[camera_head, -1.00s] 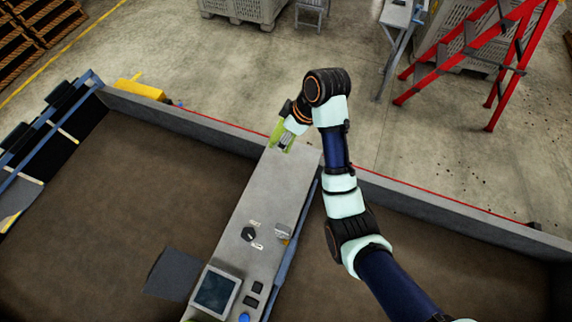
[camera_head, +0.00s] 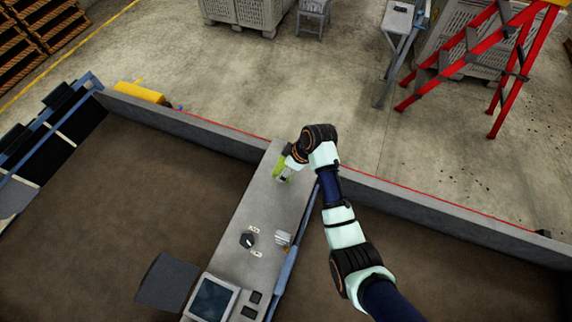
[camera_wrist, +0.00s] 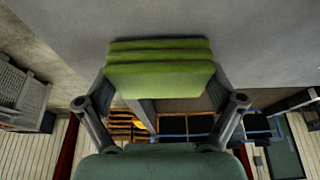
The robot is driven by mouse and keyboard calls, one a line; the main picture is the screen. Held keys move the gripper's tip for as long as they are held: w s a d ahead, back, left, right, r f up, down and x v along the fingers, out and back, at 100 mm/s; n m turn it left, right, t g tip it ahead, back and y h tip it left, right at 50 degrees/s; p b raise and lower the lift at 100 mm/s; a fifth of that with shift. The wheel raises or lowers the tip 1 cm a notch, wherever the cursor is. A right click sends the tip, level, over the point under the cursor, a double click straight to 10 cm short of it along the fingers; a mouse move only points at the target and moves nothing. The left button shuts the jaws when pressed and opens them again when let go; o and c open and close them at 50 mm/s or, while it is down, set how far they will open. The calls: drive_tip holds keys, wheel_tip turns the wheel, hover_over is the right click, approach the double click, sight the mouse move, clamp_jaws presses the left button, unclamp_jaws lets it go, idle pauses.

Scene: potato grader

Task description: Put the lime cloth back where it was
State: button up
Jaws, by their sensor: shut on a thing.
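The lime cloth (camera_wrist: 160,75) is folded in several layers and sits between the two fingers of my gripper (camera_wrist: 163,95) in the wrist view. My gripper is shut on it. In the head view the cloth (camera_head: 280,166) shows as a small lime patch at my gripper (camera_head: 284,172), over the far end of the long grey panel (camera_head: 232,225). I cannot tell whether the cloth touches the panel top.
The panel carries a black rotary knob (camera_head: 247,240), a small grey block (camera_head: 282,238) and a screen (camera_head: 212,299) at its near end. A grey wall with a red line (camera_head: 420,205) runs behind. The panel's middle stretch is clear.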

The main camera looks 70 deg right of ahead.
drive_tip(key=shift+f, duration=0.15)
drive_tip(key=o, duration=0.8)
drive_tip(key=shift+c, duration=0.2)
drive_tip(key=shift+s+r, duration=0.1)
drive_tip(key=shift+r, duration=0.4)
drive_tip(key=v, duration=1.1)
drive_tip(key=shift+r, duration=0.2)
